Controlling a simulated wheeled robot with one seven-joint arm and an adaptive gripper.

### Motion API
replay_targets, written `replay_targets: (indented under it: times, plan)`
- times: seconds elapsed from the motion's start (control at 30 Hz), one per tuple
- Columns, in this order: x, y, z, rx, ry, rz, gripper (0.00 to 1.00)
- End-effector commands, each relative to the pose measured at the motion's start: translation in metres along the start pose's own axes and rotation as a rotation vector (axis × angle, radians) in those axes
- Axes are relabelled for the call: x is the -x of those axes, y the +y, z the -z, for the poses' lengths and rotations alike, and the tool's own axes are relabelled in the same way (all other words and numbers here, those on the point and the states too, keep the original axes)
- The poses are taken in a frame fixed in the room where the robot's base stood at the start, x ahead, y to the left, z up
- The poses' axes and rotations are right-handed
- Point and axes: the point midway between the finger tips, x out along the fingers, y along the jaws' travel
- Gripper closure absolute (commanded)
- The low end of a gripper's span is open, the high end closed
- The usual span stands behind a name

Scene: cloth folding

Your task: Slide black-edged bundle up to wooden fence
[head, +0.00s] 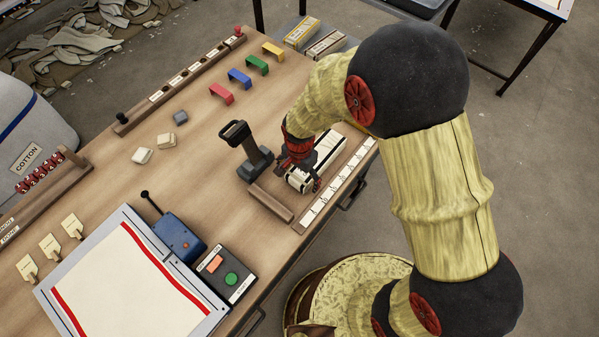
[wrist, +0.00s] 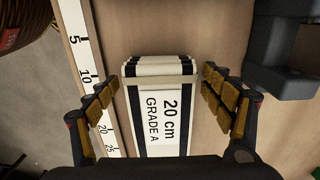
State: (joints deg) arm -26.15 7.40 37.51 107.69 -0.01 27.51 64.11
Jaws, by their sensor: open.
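The black-edged bundle (head: 328,150) is a white folded stack with black stripes, lying on the wooden table beside the ruler strip. In the wrist view the bundle (wrist: 160,112) carries a band and a label reading "20 cm GRADE A". My gripper (head: 303,172) is over the bundle's lower-left end and hides part of it. In the wrist view my gripper (wrist: 158,92) is open, with one finger on each side of the bundle and narrow gaps showing. The low wooden fence (head: 270,203) lies to the lower left of the bundle, with a short gap between them.
A white ruler strip (head: 338,186) runs along the table edge. A dark grey press-like stand (head: 253,157) stands close left of my gripper. A control box (head: 226,276) with red and green buttons is nearer. Coloured brackets (head: 240,77) stand farther back.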

Motion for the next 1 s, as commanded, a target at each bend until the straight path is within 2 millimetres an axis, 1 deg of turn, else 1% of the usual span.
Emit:
replay_targets:
  times: [0.1,0.37,1.0]
  plan:
    - [-0.0033,-0.0006,0.0003,0.0,0.001,0.002,0.18]
    - [-0.0032,-0.0006,0.0003,0.0,0.001,0.002,0.19]
    - [-0.0031,-0.0006,0.0003,0.0,0.001,0.002,0.55]
